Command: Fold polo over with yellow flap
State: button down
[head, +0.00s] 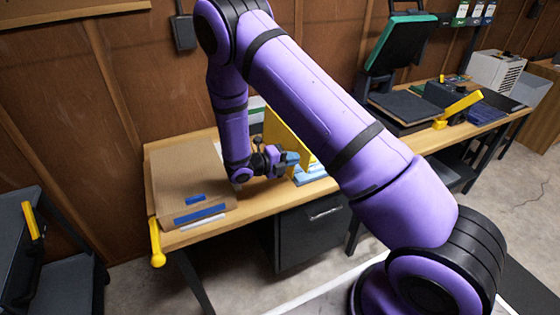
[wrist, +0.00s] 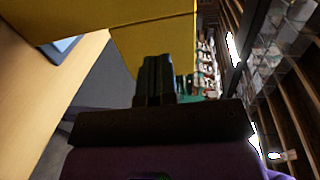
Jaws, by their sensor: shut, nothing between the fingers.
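The yellow flap (head: 283,133) stands raised at a steep tilt on the workbench, partly hidden behind my arm. It fills the top of the wrist view (wrist: 150,42) as a large yellow panel. A light blue cloth, apparently the polo (head: 313,175), lies at the flap's foot near the bench's front edge, mostly hidden by my arm. My gripper (head: 293,158) is at the near side of the flap, above the cloth. In the wrist view its dark fingers (wrist: 155,75) are together and empty, with the flap just beyond. I cannot tell whether they touch it.
A brown board (head: 185,180) with blue strips (head: 200,212) covers the bench's left end. A yellow handle (head: 156,243) sticks out at the front left corner. A press with a raised teal-edged lid (head: 403,42) stands to the right. A dark drawer unit (head: 312,235) is below the bench.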

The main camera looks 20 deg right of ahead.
aim_at(303, 155)
jog(key=shift+d+f, duration=0.1)
jog(key=shift+d, duration=0.55)
jog(key=shift+d, duration=0.1)
jog(key=shift+d+y, duration=0.7)
jog(key=shift+d, duration=0.75)
jog(key=shift+a, duration=0.45)
jog(key=r+v, duration=0.2)
jog(key=v, duration=1.1)
jog(key=shift+d+r, duration=0.25)
jog(key=shift+d, duration=0.15)
